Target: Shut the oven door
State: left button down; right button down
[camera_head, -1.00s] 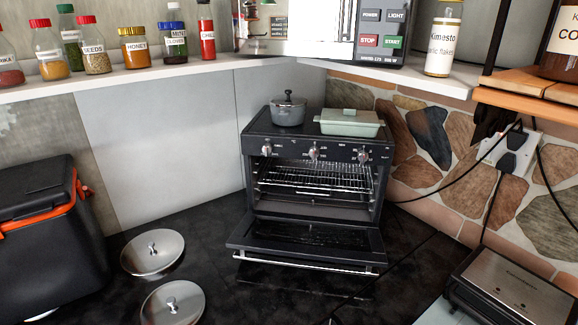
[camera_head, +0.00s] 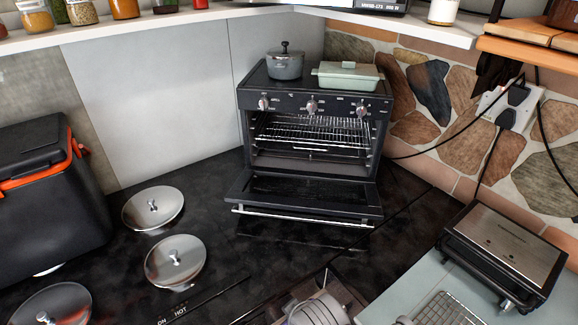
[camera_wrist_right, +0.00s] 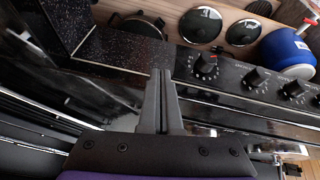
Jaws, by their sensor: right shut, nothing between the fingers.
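The small black oven (camera_head: 310,105) stands in the corner on the dark counter in the head view. Its door (camera_head: 300,197) hangs open at the bottom, lowered forward to nearly flat, with a silver handle bar (camera_head: 300,217) along its front edge. Wire racks (camera_head: 310,130) show inside. My right gripper (camera_wrist_right: 160,75) is in the right wrist view, shut and empty, in front of a black panel with knobs. The oven door cannot be made out in that view. My left gripper is not in view.
A grey pot (camera_head: 285,65) and a pale green dish (camera_head: 347,76) stand on the oven. Metal lids (camera_head: 175,262) lie on the counter at left, beside a black and orange cooler (camera_head: 45,190). A silver grill (camera_head: 505,255) stands at right. Grey metal parts at bottom centre are unclear.

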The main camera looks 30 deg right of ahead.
jog(key=w+r+n+h, duration=0.1)
jog(key=w+n, duration=0.3)
jog(key=n, duration=0.1)
jog(key=w+d+r+n+h+b, duration=0.1)
jog(key=w+r+n+h, duration=0.1)
jog(key=w+n, duration=0.2)
jog(key=w+d+r+n+t+h+b, duration=0.1)
jog(key=w+r+n, duration=0.1)
jog(key=w+n, duration=0.2)
jog(key=shift+w+d+r+n, duration=0.1)
jog(key=shift+d+r+n, duration=0.1)
jog(key=shift+n, duration=0.8)
jog(key=w+a+r+n+t+h+b, duration=0.1)
jog(key=w+r+n+h, duration=0.15)
jog(key=w+n, duration=0.25)
jog(key=w+a+r+n+t+h, duration=0.1)
jog(key=w+r+n+t, duration=0.15)
jog(key=w+n, duration=0.3)
jog(key=shift+g+y, duration=0.25)
jog(key=shift+g, duration=0.2)
jog(key=x, duration=0.9)
jog(key=shift+s+d+f, duration=0.15)
jog(key=shift+s+f, duration=0.05)
jog(key=shift+f, duration=0.05)
